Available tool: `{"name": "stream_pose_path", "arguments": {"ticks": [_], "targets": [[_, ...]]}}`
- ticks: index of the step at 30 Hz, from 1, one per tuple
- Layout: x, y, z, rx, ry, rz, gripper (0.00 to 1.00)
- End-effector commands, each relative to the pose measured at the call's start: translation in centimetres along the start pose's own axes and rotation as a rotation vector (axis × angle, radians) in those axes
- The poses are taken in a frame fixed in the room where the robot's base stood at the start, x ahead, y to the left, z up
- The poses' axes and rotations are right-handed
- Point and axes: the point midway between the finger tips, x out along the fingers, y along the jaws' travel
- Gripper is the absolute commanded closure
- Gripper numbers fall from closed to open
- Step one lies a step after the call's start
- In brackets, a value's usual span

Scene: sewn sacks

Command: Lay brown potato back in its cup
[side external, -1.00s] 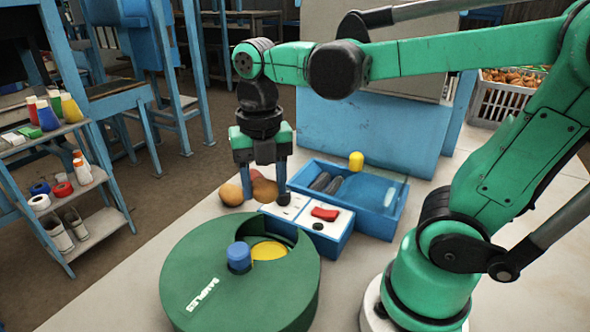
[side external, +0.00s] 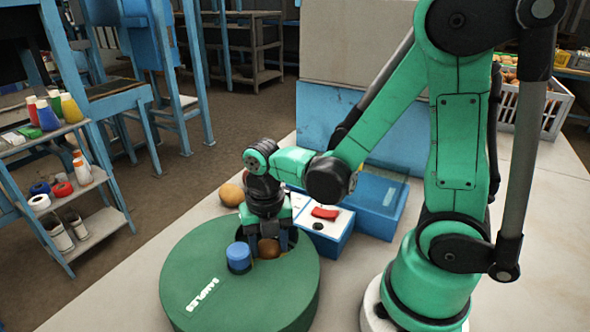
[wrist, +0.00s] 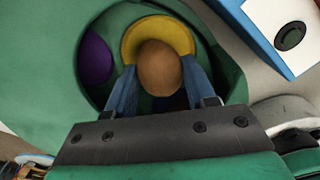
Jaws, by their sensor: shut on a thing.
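The brown potato (side external: 268,248) is between the fingers of my gripper (side external: 268,252), at the opening of the round green drum (side external: 215,290) marked "SAMPLES". In the wrist view my gripper (wrist: 160,76) has its two blue fingers against the sides of the potato (wrist: 160,68). A yellow cup (wrist: 131,42) shows as a ring around the far side of the potato, inside the opening. The potato is over or in this cup; its underside is hidden, so I cannot tell if it touches.
A blue knob (side external: 238,256) stands on the drum lid beside the opening. A purple thing (wrist: 95,60) sits in the drum opening. A blue box (side external: 328,236) with a red part and black button is close behind. Another tan potato (side external: 231,194) lies behind the drum.

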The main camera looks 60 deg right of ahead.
Motion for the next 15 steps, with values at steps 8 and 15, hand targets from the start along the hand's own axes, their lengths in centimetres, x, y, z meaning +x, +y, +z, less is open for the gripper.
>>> {"name": "stream_pose_path", "arguments": {"ticks": [8, 15], "targets": [[0.74, -0.04, -0.04, 0.0, 0.0, 0.0, 1.0], [1.06, -0.03, -0.03, 0.0, 0.0, 0.0, 1.0]]}}
